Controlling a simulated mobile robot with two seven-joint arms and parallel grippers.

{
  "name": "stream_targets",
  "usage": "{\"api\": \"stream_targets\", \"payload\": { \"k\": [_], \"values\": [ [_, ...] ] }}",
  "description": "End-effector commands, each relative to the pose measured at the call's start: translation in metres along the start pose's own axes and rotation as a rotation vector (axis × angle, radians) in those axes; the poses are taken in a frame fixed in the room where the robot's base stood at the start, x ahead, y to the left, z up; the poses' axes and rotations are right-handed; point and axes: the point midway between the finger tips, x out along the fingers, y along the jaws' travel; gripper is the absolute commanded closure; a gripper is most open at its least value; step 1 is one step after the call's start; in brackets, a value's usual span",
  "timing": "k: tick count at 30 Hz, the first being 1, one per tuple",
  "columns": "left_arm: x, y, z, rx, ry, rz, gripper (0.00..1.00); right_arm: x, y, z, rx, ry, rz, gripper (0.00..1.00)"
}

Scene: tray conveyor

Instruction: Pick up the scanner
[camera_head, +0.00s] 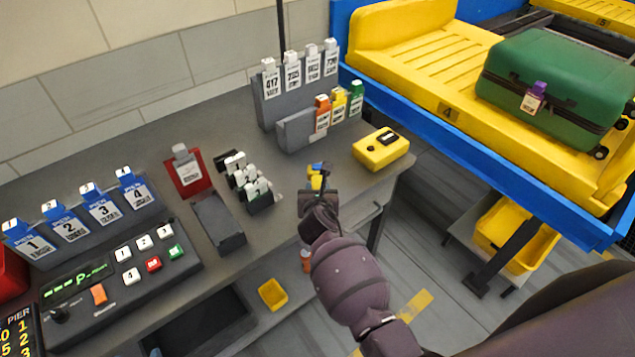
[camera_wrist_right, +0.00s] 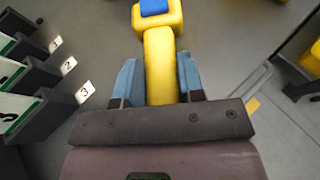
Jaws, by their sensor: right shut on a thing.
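The scanner is a yellow handheld device with a blue patch on its head. In the head view only a small yellow part of the scanner (camera_head: 316,182) shows past my right gripper (camera_head: 318,172), over the counter's right part. In the right wrist view the yellow handle of the scanner (camera_wrist_right: 160,62) runs between the two blue-grey fingers of my right gripper (camera_wrist_right: 160,82). The fingers are shut on the handle. The scanner's head is at the top of that view. I cannot tell whether it is clear of the counter. My left gripper is not in view.
A yellow box (camera_head: 380,150) sits on the counter right of my gripper. A rack of small numbered cards (camera_head: 246,182) stands just left. A tag rack (camera_head: 270,108) stands behind. The yellow tray (camera_head: 420,75) on the conveyor carries a green suitcase (camera_head: 560,80).

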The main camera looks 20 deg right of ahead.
Motion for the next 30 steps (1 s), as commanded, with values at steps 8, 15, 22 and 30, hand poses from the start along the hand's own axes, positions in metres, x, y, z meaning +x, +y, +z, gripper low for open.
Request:
{"api": "stream_targets", "payload": {
  "k": [8, 15, 22, 30],
  "values": [
    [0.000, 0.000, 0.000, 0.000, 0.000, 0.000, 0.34, 0.000, 0.000, 0.001, 0.000, -0.002, 0.000, 0.95],
    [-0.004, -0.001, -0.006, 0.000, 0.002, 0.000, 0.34, -0.006, 0.000, 0.016, 0.000, -0.005, -0.001, 0.95],
    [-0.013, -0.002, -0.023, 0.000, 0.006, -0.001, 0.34, -0.025, 0.000, 0.062, -0.001, -0.007, 0.001, 0.95],
    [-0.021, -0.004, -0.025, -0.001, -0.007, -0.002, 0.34, -0.051, 0.000, 0.125, 0.000, -0.007, 0.002, 0.95]
  ]
}}
